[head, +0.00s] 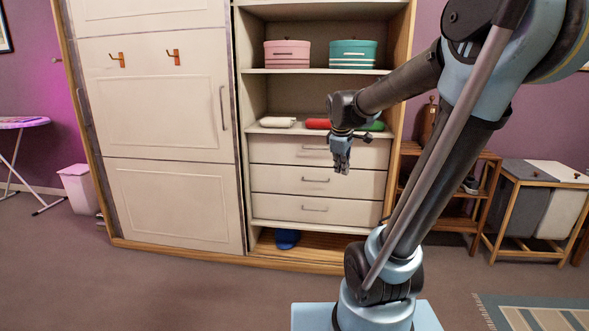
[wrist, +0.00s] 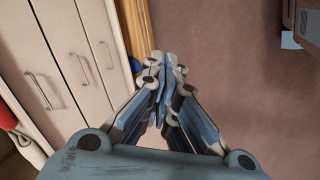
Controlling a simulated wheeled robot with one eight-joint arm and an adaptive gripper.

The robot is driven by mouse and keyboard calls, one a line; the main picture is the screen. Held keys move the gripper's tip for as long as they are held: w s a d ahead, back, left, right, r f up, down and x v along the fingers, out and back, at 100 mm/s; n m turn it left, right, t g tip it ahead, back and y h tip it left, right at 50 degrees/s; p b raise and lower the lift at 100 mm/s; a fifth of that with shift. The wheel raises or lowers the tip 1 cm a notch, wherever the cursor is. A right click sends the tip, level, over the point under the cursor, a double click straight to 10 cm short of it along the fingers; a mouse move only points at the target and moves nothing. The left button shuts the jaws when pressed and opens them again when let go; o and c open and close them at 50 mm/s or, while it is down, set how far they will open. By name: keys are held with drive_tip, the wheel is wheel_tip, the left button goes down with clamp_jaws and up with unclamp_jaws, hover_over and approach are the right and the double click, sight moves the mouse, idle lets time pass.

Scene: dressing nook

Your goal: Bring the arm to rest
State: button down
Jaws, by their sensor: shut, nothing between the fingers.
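My gripper (head: 341,168) hangs in front of the wardrobe's drawers in the head view, fingers pointing down. In the wrist view my gripper (wrist: 160,62) has its fingertips together with nothing between them. My arm is raised and reaches from the right of the head view toward the wardrobe (head: 243,120). No object is held.
The drawers (head: 301,180) are shut. Above them lie a white roll (head: 277,122), a red roll (head: 318,124) and a green roll (head: 373,126). A pink box (head: 287,54) and a teal box (head: 353,54) stand higher. A hamper (head: 520,205) stands right. Floor (head: 180,295) at front left is clear.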

drive_tip(key=s+d+f+m, duration=0.1)
drive_tip(key=s+f+m, duration=0.3)
drive_tip(key=s, duration=0.4)
drive_tip(key=s+f+m+g+y, duration=0.1)
drive_tip(key=s+f+m, duration=0.2)
drive_tip(key=s+f, duration=0.2)
drive_tip(key=s+d+f+m+g, duration=0.1)
drive_tip(key=s+f+m, duration=0.3)
drive_tip(key=s, duration=0.6)
drive_tip(key=shift+s+d+f+m, duration=0.3)
drive_tip(key=shift+s+d+f, duration=0.1)
drive_tip(key=shift+f, duration=0.25)
